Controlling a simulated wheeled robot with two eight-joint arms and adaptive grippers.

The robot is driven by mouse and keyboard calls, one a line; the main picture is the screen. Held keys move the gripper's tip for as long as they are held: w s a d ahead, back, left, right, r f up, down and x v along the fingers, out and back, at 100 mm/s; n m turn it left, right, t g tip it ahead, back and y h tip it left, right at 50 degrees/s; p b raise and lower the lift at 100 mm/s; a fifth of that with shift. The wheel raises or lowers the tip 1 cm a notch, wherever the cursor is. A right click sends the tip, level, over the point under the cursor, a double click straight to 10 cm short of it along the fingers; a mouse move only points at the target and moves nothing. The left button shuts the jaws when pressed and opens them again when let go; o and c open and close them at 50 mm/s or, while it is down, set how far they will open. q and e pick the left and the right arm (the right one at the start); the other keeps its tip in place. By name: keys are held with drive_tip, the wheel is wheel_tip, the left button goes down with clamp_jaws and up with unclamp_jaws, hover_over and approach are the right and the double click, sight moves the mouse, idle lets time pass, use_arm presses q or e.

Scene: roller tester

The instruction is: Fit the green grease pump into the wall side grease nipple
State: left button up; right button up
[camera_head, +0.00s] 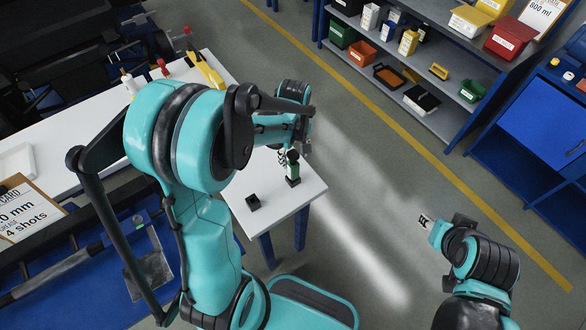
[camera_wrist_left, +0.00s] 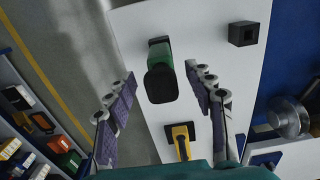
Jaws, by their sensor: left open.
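The green grease pump (camera_head: 293,170) stands upright near the far right corner of the white table. In the left wrist view its green body and dark top (camera_wrist_left: 161,78) show between my fingers. My left gripper (camera_wrist_left: 160,74) is open, one finger on each side of the pump, with visible gaps; contact is not seen. In the head view my left gripper (camera_head: 301,136) is just above the pump, partly hidden by my arm. My right gripper (camera_head: 425,221) is far from the table, over the floor at right; its finger opening is too small to judge. I cannot make out the wall side grease nipple.
A small black block (camera_head: 253,202) sits on the white table (camera_head: 285,215). A yellow tool (camera_head: 207,72) and a red-topped one (camera_head: 163,68) stand further back. The card (camera_head: 25,212) is at left. A shelf with bins (camera_head: 445,118) stands behind; the floor between is clear.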

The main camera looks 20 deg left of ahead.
sight(293, 166)
use_arm(q)
wheel_tip(293, 166, down, 6)
drive_tip(key=shift+a+f+b, duration=0.1)
drive_tip(key=shift+a+b, duration=0.05)
drive_tip(key=shift+b, duration=0.85)
clamp_jaws()
